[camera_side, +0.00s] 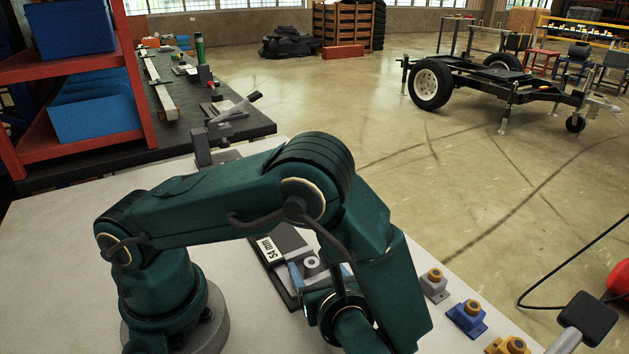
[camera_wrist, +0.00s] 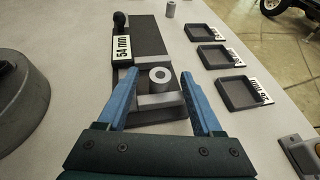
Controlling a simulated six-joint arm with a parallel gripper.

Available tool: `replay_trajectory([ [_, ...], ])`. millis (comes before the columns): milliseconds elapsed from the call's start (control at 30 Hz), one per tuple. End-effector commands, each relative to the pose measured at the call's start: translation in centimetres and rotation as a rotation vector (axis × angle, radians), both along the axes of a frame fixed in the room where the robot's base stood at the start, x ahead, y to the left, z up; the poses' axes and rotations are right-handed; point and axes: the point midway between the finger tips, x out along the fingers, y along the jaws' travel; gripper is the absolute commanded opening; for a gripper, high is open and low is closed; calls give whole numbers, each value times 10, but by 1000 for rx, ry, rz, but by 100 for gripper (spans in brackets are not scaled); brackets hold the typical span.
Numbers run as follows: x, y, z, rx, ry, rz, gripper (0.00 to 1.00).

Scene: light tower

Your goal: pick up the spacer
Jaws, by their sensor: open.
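A grey ring-shaped spacer (camera_wrist: 160,76) with a hole in its top stands upright at a grey block on a dark fixture (camera_wrist: 146,38) in the wrist view. In the side view the spacer (camera_side: 312,263) shows just beyond my gripper. My gripper (camera_wrist: 159,79) is open, with one blue finger on each side of the spacer. I see gaps between the fingers and the spacer, and cannot tell whether the fingertips are down at its height. A second small grey cylinder (camera_wrist: 171,10) stands on the table beyond.
A "54 mm" label (camera_wrist: 122,48) and a black knob (camera_wrist: 121,19) are on the fixture. Several dark trays (camera_wrist: 236,91) with labels lie to the right. Blocks with round tops, grey (camera_side: 433,284) and blue (camera_side: 467,317), stand near the table's right edge.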

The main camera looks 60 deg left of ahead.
Motion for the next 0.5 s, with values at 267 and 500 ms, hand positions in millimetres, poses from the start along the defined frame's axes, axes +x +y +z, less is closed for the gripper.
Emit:
replay_trajectory([
  [267,3,13,-6,-2,1,0,67],
  [500,3,13,-6,-2,0,0,37],
])
